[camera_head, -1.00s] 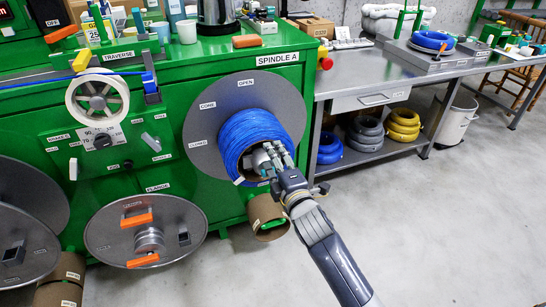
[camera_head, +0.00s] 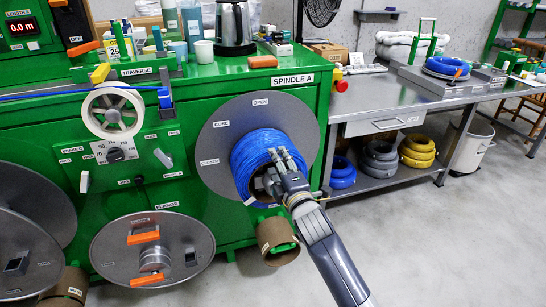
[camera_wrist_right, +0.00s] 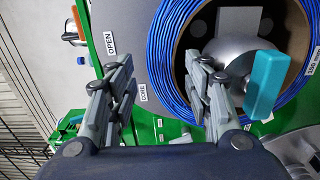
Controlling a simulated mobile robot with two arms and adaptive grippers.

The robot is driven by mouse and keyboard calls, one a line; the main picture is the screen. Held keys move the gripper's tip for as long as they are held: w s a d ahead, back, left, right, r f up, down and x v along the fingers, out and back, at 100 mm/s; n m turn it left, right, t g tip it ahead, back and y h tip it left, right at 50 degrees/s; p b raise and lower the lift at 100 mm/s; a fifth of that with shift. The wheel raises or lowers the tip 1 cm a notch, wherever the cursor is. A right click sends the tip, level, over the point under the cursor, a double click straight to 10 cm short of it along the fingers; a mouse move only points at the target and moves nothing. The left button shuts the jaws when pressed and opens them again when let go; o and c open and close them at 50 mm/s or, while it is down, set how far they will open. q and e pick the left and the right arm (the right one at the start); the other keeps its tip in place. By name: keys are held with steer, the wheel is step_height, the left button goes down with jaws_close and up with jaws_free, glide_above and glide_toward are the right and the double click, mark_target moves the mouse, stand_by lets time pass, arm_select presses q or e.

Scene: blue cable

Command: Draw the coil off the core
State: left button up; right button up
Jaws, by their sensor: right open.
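In the right wrist view the coil (camera_wrist_right: 176,45) is wound around a brown cardboard core (camera_wrist_right: 178,75). A grey hub (camera_wrist_right: 225,50) and a teal lever (camera_wrist_right: 267,82) show inside the core. My right gripper (camera_head: 282,160) is in front of the coil's right part. In its wrist view the gripper (camera_wrist_right: 162,85) has its fingers spread; one overlaps the core opening, the other lies over the plate. My left gripper is not in view.
A removed-looking grey flange (camera_head: 110,250) with an orange handle leans at the lower left. A cardboard core (camera_head: 272,235) is below the spindle. The steel bench (camera_head: 400,100) at right holds another blue coil (camera_head: 447,67).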

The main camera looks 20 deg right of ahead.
steer(key=w, duration=0.3)
steer(key=shift+w+a+b, duration=0.1)
steer(key=shift+w+b, duration=0.25)
steer(key=shift+w, duration=0.05)
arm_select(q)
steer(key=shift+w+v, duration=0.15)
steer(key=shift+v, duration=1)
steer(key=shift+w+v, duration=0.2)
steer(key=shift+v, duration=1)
arm_select(e)
steer(key=shift+w, duration=0.8)
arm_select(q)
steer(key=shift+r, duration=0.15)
arm_select(e)
jaws_close()
steer(key=shift+r, duration=0.35)
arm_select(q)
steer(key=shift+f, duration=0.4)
